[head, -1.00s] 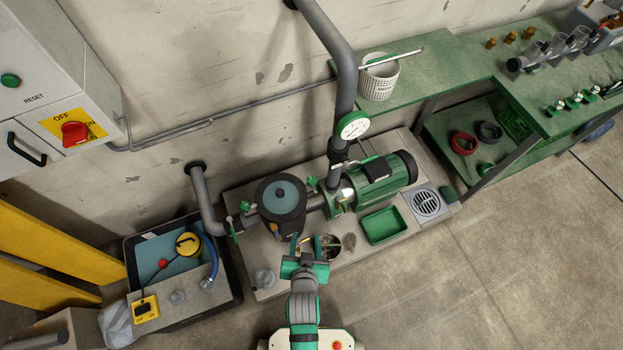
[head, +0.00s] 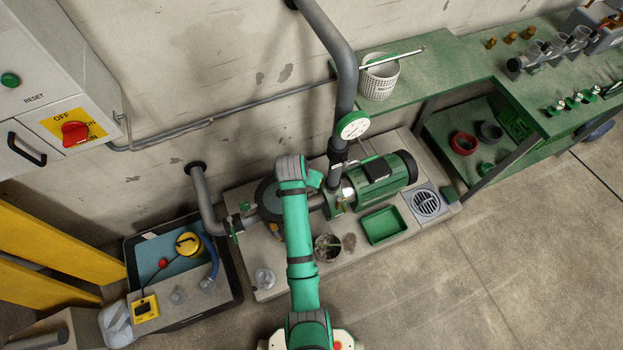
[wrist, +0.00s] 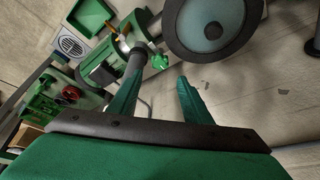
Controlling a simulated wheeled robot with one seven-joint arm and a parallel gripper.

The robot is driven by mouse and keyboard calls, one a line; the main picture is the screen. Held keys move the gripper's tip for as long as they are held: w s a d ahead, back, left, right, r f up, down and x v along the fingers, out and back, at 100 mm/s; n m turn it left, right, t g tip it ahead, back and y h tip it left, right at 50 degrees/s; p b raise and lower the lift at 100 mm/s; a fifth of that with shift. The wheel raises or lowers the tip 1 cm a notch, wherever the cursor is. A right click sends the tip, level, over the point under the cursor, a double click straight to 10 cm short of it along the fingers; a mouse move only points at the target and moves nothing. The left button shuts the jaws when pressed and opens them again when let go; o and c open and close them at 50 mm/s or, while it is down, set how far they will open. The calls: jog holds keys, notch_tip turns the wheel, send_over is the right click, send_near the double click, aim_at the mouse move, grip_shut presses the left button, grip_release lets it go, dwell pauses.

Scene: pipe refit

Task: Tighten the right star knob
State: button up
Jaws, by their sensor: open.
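The right star knob (wrist: 160,62) is small and green. In the wrist view it shows beyond my fingertips, in line with the gap between them and beside the big dark round lid (wrist: 212,30). My gripper (wrist: 158,74) is open, with nothing between its fingers. I cannot tell how far the knob is from the fingertips. In the head view my arm covers much of the dark round housing (head: 266,192), and the knob and fingers cannot be made out clearly. Another green knob (head: 243,206) shows left of the housing.
The green motor (head: 385,176) and the upright pipe with a gauge (head: 354,127) stand close on the right. A green tray (head: 384,225) and a drain grate (head: 426,202) are on the plinth. A green bench (head: 450,65) stands at the right. The floor at the lower right is clear.

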jog(key=x, duration=1)
jog(key=shift+w+f, duration=0.2)
jog(key=shift+w, duration=0.1)
jog(key=c, duration=0.9)
